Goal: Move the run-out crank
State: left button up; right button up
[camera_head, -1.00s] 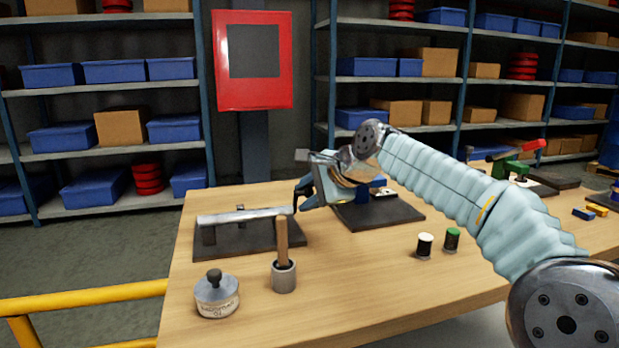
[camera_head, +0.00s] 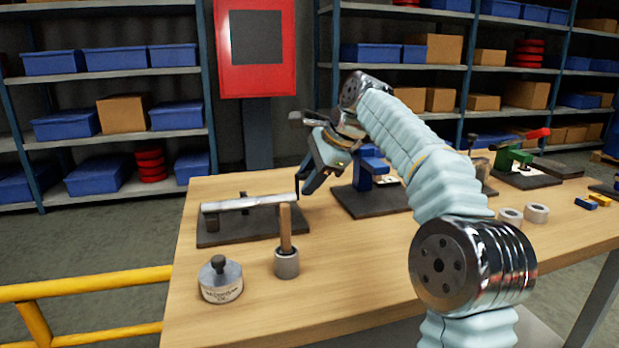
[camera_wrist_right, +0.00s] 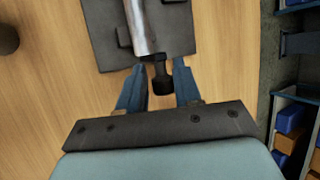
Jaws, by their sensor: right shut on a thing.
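A silver shaft (camera_head: 249,202) lies across short posts on a dark base plate (camera_head: 240,235) at the left of the table. A dark crank-like piece (camera_head: 297,201) is at its right end. In the right wrist view the shaft (camera_wrist_right: 146,35) runs away from me, with the dark end piece (camera_wrist_right: 161,78) between my blue fingers. My right gripper (camera_head: 303,192) is at that end and is shut on the dark piece. Part of the piece is hidden by the fingers in the head view. My left gripper is not in view.
A wooden-handled tool in a grey cup (camera_head: 287,263) and a round tin (camera_head: 221,280) stand in front. A blue fixture (camera_head: 364,175) is behind the gripper. White rolls (camera_head: 536,214) and a green device (camera_head: 513,157) are at the right. A yellow rail (camera_head: 85,284) borders the left.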

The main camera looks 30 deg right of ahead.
jog(key=shift+w+r, duration=0.1)
jog(key=o, duration=0.8)
jog(key=shift+w, duration=0.1)
jog(key=shift+o, duration=0.2)
jog(key=r, duration=0.4)
jog(key=shift+s+a, duration=0.2)
jog(key=shift+s, duration=0.1)
jog(key=s+a+r, duration=0.3)
jog(key=s+r, duration=0.1)
jog(key=s, duration=0.1)
jog(key=s+a+r+b, duration=0.1)
jog(key=s+a+r, duration=0.2)
jog(key=s, duration=0.3)
jog(key=shift+s+a+r, duration=0.3)
jog(key=shift+a+r, duration=0.05)
jog(key=shift+r, duration=0.55)
